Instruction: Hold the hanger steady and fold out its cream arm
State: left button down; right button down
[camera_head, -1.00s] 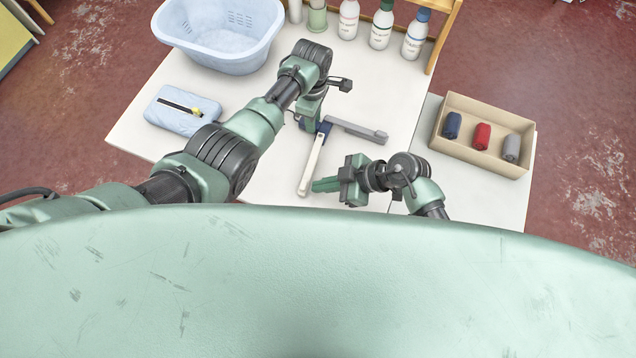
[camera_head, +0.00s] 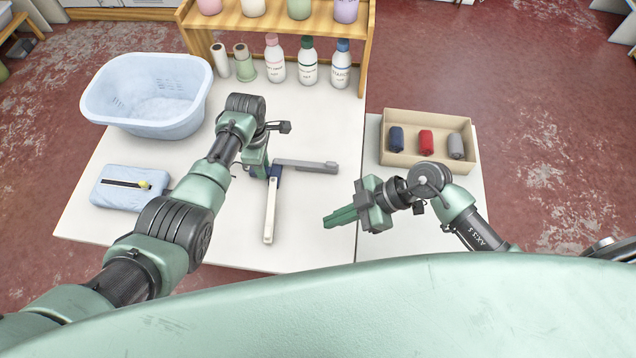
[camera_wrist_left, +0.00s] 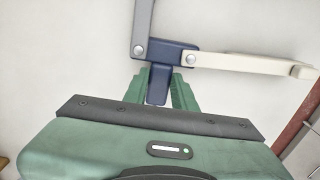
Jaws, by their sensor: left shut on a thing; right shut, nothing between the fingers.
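The hanger has a navy hub (camera_head: 276,171), a grey arm (camera_head: 308,166) pointing right and a cream arm (camera_head: 270,212) pointing towards me, roughly at a right angle. My left gripper (camera_head: 264,171) is shut on the navy hub. In the left wrist view the fingers (camera_wrist_left: 160,90) close around the navy stem below the hub (camera_wrist_left: 172,54); the cream arm (camera_wrist_left: 250,64) runs right and the grey arm (camera_wrist_left: 143,18) runs up. My right gripper (camera_head: 328,220) is shut and empty, to the right of the cream arm's free end and apart from it.
A blue basin (camera_head: 150,122) and a folded blue cloth (camera_head: 112,192) lie at left. Bottles (camera_head: 308,68) stand at the back below a wooden shelf (camera_head: 368,40). A cardboard box (camera_head: 390,163) with rolled cloths is at right. White table (camera_head: 320,250) is clear around the cream arm.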

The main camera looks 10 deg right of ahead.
pick_arm(q)
jog(key=c, duration=1.1)
grip_release()
jog(key=shift+o, duration=0.2)
